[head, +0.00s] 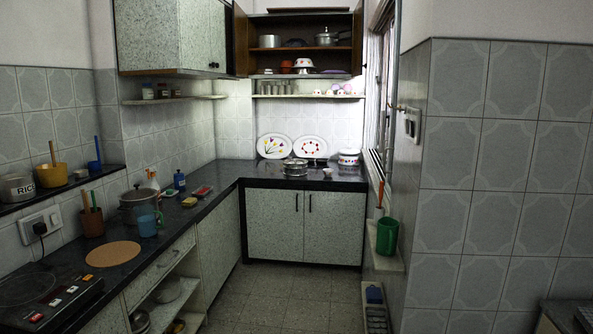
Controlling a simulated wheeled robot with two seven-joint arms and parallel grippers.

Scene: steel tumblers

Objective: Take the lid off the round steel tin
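A low round steel container (294,168) stands on the far dark counter, in front of two decorated plates. It looks like the round steel tin, but it is small and far off, and I cannot clearly tell its lid from its body. A larger steel pot (138,207) stands on the left counter; it also is round, with its top hard to make out. Neither of my grippers shows in the head view.
The left counter holds a cooktop (45,296), a cork mat (113,254), a blue mug (147,226) and a brown cup (92,222). The tiled floor (290,290) is clear; a tiled wall (500,170) juts in on the right.

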